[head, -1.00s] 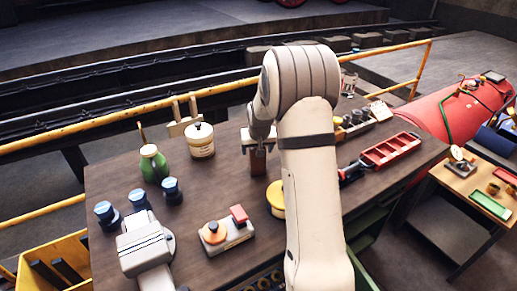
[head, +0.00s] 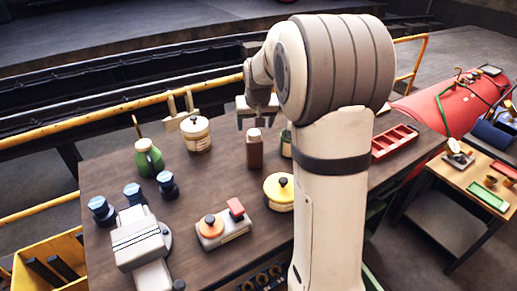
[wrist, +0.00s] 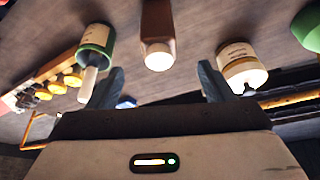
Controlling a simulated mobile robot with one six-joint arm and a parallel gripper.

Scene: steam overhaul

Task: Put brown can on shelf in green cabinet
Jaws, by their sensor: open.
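The brown can (head: 254,152), with a pale cap, stands upright on the dark workbench (head: 215,178). My gripper (head: 258,112) is open and empty, above and behind the can in the head view. In the wrist view my open fingers (wrist: 158,84) point towards the can (wrist: 158,22), which lies between their directions and apart from them. A green part (head: 372,226) shows low beside the bench, mostly hidden by my arm; I cannot tell whether it is the green cabinet. No shelf is clearly visible.
A cream tin (head: 196,134) and green bottle (head: 149,158) stand left of the can. A yellow tin (head: 279,191) and a block with orange and red tops (head: 222,225) are in front. A red tray (head: 393,143) lies right. A yellow rail (head: 110,118) runs behind.

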